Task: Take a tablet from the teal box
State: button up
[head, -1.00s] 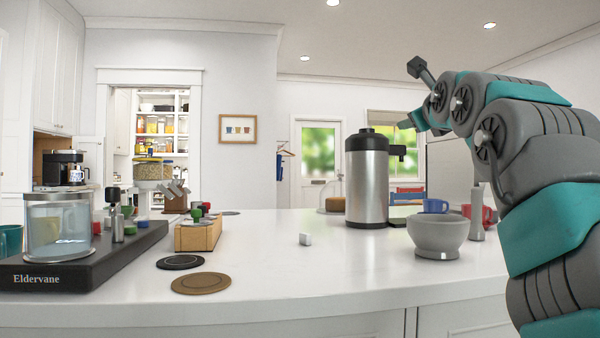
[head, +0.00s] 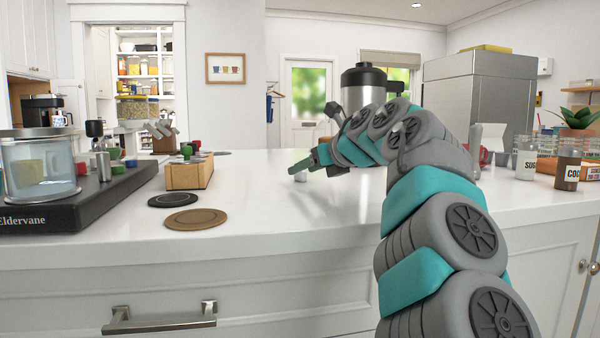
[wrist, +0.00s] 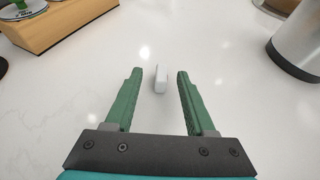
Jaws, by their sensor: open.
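A small white block (wrist: 161,79), which may be a tablet, lies alone on the white counter. In the head view it shows just under my gripper's tip (head: 300,176). My gripper (wrist: 159,74) is open and empty, with its two green fingers pointing down towards the block. The block appears between and just beyond the fingertips; I cannot tell how high they are above the counter. In the head view my gripper (head: 304,165) is partly hidden by my arm. I can make out no teal box in either view.
A wooden box (head: 188,176) with coloured capsules stands left, beside black (head: 173,200) and brown (head: 195,219) coasters. A steel dispenser (head: 363,80) stands behind my arm. Labelled jars (head: 567,170) stand right. The counter around the block is clear.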

jog(key=p+x, duration=0.1)
jog(key=x, duration=0.2)
jog(key=shift+w+a+f+p, duration=0.15)
jog(key=shift+w+p, duration=0.15)
jog(key=shift+p, duration=0.1)
grip_shut()
